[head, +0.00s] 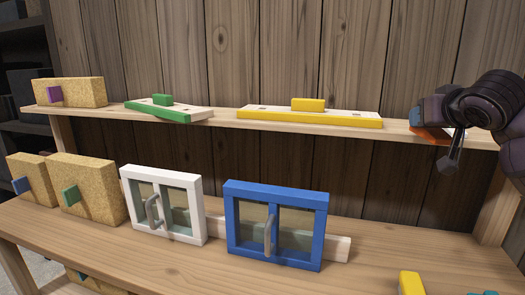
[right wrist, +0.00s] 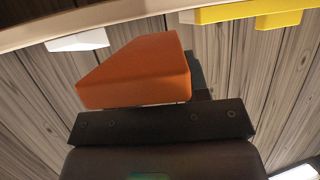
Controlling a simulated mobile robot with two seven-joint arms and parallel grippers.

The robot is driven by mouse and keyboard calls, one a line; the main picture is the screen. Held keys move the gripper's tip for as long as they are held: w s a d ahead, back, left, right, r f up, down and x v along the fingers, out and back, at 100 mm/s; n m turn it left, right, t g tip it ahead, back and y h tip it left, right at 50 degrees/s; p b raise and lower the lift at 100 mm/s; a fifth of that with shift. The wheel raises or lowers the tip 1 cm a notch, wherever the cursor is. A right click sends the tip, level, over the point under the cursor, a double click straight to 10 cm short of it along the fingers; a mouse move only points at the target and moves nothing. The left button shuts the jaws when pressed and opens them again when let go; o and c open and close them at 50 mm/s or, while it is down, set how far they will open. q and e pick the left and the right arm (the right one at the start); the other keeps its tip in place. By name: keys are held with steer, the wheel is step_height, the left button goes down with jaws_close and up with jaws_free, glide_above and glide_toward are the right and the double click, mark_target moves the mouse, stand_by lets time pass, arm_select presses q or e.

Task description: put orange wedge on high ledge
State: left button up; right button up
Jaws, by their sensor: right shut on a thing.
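The orange wedge (head: 431,134) shows at the right end of the high ledge (head: 225,120) in the head view, mostly hidden by my right gripper (head: 446,140). In the right wrist view the orange wedge (right wrist: 140,72) is large and sits against the dark jaw of my right gripper (right wrist: 160,122). The gripper is shut on it. The wedge overlaps the ledge's right part in the head view; whether it touches the ledge, I cannot tell. My left gripper is not in view.
A yellow piece (head: 310,115), a green piece (head: 168,111) and a cork block (head: 75,93) stand on the ledge. Below are a blue-framed window (head: 233,225), a white-framed window (head: 197,205) and cork blocks (head: 85,190). The lower shelf's right part is mostly clear.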

steer(key=shift+n+y, duration=0.4)
steer(key=shift+y, duration=0.1)
steer(key=s+a+f, duration=0.5)
steer(key=f, duration=0.6)
steer(key=s+a+f, duration=0.5)
steer(key=s+f, duration=0.1)
steer(key=f, duration=0.5)
steer(key=s+a+f, duration=0.5)
steer(key=f, duration=0.6)
steer(key=shift+s, duration=0.3)
steer(key=shift+s+d+f, duration=0.15)
steer(key=shift+s+f, duration=0.1)
steer(key=shift+f, duration=0.1)
steer(key=shift+w, duration=0.1)
